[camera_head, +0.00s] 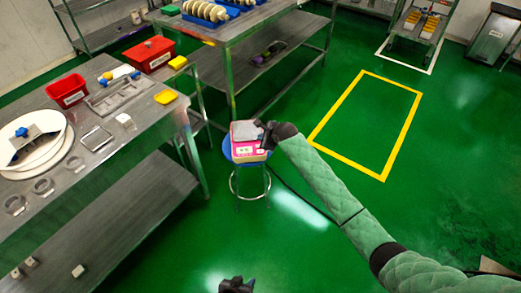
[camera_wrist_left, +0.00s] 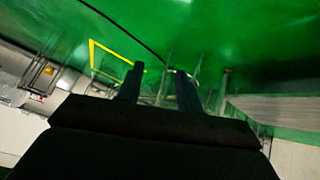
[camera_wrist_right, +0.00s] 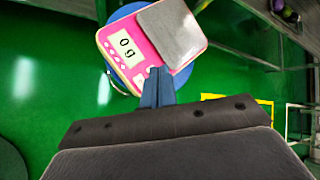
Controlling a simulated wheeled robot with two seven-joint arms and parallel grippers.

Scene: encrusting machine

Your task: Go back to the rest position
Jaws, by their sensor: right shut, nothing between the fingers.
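My right gripper (camera_head: 266,134) is at the pink scale (camera_head: 246,153), which stands on a blue round stool (camera_head: 228,152). In the right wrist view its two fingers (camera_wrist_right: 158,84) are together and empty, over the near edge of the scale (camera_wrist_right: 120,48) beside the buttons. I cannot tell whether they touch it. The scale's display reads 0 g and its grey plate is bare. My left gripper (camera_head: 237,285) is low at the bottom edge of the head view, above the green floor. In the left wrist view its fingers (camera_wrist_left: 160,85) are apart with nothing between them.
A steel table (camera_head: 110,160) on the left holds red bins (camera_head: 68,90), trays, rings and white plates. Another steel table (camera_head: 225,40) with a blue tray stands behind. The green floor right of the stool is open, with a yellow marked rectangle (camera_head: 319,129).

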